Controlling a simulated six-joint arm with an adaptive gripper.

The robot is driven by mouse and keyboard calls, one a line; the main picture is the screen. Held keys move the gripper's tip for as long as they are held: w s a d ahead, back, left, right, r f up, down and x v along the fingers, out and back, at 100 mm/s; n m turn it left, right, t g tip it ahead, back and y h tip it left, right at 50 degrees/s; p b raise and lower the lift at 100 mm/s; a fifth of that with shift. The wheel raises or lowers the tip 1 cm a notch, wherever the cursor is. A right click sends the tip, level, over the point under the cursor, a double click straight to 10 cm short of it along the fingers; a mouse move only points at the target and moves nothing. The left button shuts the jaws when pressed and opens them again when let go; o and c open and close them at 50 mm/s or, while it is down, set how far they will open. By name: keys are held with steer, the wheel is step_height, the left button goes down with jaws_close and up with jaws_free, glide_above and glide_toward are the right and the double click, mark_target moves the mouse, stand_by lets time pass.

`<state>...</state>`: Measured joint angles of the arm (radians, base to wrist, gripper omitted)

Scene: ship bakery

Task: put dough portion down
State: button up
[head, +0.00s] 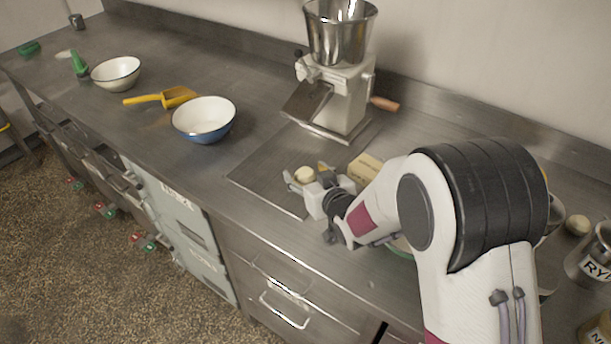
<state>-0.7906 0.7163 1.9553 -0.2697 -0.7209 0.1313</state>
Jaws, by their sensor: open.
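A small pale round dough portion (303,173) is at the front part of a flat metal sheet (262,178) on the steel counter. My gripper (307,177) is open, with one finger on each side of the dough portion. I cannot tell whether a finger touches it, or whether it rests fully on the sheet. A second pale ball, likely dough, (577,225) lies on the counter at the far right.
A mill with a steel hopper (340,40) stands behind the sheet. A pale yellow block (366,167) is right of my gripper. A blue bowl (205,122), yellow scoop (165,98) and white bowl (116,73) are left. A labelled tin (592,262) is right.

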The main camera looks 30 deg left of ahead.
mark_target(305, 170)
steer(key=shift+x, duration=0.85)
steer(key=c, duration=1.3)
steer(key=shift+r, duration=0.1)
steer(key=shift+c, duration=0.2)
step_height(305, 170, up, 18)
